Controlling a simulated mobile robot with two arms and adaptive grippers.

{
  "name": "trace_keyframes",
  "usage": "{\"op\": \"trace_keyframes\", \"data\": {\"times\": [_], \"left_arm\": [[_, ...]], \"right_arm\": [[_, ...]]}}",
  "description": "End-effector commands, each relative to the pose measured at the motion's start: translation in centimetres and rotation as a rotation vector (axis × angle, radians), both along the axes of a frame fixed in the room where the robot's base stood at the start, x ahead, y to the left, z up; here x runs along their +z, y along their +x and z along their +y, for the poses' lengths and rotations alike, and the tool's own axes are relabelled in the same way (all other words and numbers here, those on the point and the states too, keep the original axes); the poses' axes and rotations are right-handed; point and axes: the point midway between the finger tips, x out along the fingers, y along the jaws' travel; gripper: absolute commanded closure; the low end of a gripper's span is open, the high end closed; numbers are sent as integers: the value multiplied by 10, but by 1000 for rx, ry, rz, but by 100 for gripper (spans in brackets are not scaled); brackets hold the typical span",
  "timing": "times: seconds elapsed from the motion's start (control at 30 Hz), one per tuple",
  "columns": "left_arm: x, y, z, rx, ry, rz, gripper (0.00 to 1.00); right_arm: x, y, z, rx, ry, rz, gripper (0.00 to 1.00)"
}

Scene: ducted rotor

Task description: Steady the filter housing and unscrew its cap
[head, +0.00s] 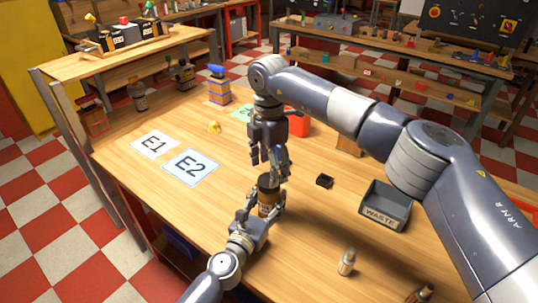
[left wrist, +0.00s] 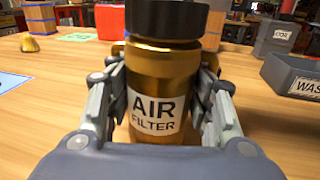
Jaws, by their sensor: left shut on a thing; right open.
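The filter housing (left wrist: 165,75) is a gold cylinder with a white "AIR FILTER" label. It stands upright on the bench, and it also shows in the head view (head: 266,198). Its black cap (left wrist: 166,17) sits on top, with the upper edge cut off in the left wrist view. My left gripper (head: 263,208) is shut on the housing, one finger on each side, below the cap. My right gripper (head: 269,164) is open, pointing down just above the cap in the head view. I cannot tell whether its fingers touch the cap.
A grey waste bin (head: 385,206) and a small black part (head: 324,181) are to the right. A small bottle (head: 346,262) stands at the front. A red box (head: 298,124) is behind the right gripper.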

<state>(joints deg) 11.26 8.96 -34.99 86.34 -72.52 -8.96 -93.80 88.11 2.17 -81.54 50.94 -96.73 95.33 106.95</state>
Motion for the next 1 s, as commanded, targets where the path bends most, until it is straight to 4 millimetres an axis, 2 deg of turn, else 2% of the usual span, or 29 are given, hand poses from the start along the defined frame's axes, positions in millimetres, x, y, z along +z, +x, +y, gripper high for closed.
{"op": "trace_keyframes", "data": {"times": [0.1,0.23,0.4,0.63,0.83,1.0], "left_arm": [[-1,0,0,0,1,2,100],[-1,0,0,0,1,2,100],[-1,0,0,0,1,2,100],[-1,0,0,0,1,2,100],[-1,0,0,0,1,2,100],[-1,0,0,0,1,2,100]], "right_arm": [[-19,-1,0,1,-1,2,34],[-32,0,0,1,-1,1,34],[-40,0,0,1,0,-1,34],[-40,0,0,2,0,-1,34],[-40,0,0,2,0,-1,80],[-40,0,0,16,0,-1,80]]}}
